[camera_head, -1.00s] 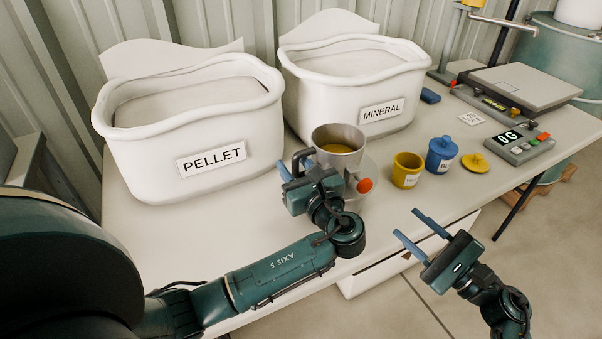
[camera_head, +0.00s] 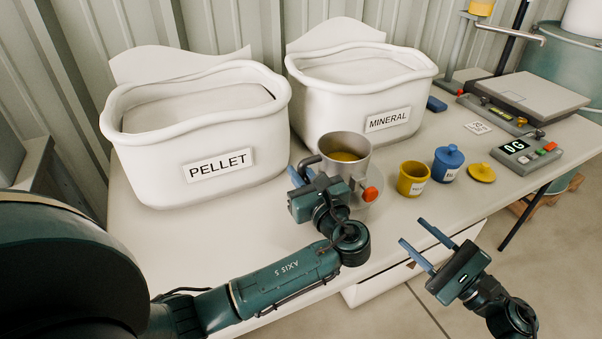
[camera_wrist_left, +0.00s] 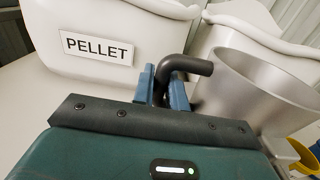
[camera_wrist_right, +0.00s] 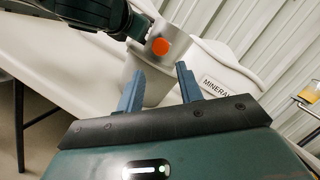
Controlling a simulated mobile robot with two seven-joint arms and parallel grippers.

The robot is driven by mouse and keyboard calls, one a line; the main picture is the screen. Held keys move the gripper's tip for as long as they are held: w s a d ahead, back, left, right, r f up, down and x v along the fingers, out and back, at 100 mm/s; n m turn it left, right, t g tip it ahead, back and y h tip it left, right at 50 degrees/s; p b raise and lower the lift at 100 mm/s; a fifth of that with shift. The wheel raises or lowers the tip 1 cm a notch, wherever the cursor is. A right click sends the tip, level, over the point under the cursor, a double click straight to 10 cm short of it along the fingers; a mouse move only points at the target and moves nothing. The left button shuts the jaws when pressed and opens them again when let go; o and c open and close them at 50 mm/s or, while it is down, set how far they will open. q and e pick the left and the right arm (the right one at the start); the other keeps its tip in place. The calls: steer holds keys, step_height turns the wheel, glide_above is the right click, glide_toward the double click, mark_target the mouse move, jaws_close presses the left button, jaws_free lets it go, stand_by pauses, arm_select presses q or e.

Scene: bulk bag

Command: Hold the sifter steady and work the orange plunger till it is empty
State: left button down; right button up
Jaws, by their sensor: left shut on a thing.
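A white PELLET bin (camera_head: 200,185) and a MINERAL bin (camera_head: 370,105) stand behind. A yellow cup (camera_head: 411,180), a blue lidded jar (camera_head: 447,163) and a yellow lid (camera_head: 481,172) lie right of the sifter. A scale display (camera_head: 528,152) reads 0G.

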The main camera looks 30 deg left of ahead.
steer(key=shift+c, duration=0.4)
steer(key=shift+s, duration=0.1)
steer(key=shift+c, duration=0.7)
steer(key=shift+s+d+f+m+t+h, duration=0.2)
steer(key=shift+m+h, duration=0.1)
steer(key=shift+m, duration=0.25)
steer(key=shift+s+d+f+m+t+h, duration=0.15)
steer(key=shift+m+h, duration=0.15)
steer(key=shift+m, duration=0.25)
steer(key=c, duration=0.3)
steer(key=s+m+t+h, duration=0.1)
steer(key=m, duration=0.1)
steer(key=s+d+r+m, duration=0.1)
steer(key=m, duration=0.2)
steer(key=s+d+m+t+h, duration=0.1)
steer(key=s+m, duration=0.1)
steer(key=m, duration=0.1)
steer(key=shift+r+t+h, duration=0.2)
steer(key=shift+t+h, duration=0.1)
steer(key=shift+t, duration=0.05)
jaws_close()
steer(key=shift+s+d+r+m+t, duration=0.15)
steer(key=shift+s+r+m+t, duration=0.2)
steer(key=shift+s+m, duration=0.4)
steer(key=shift+w, duration=0.15)
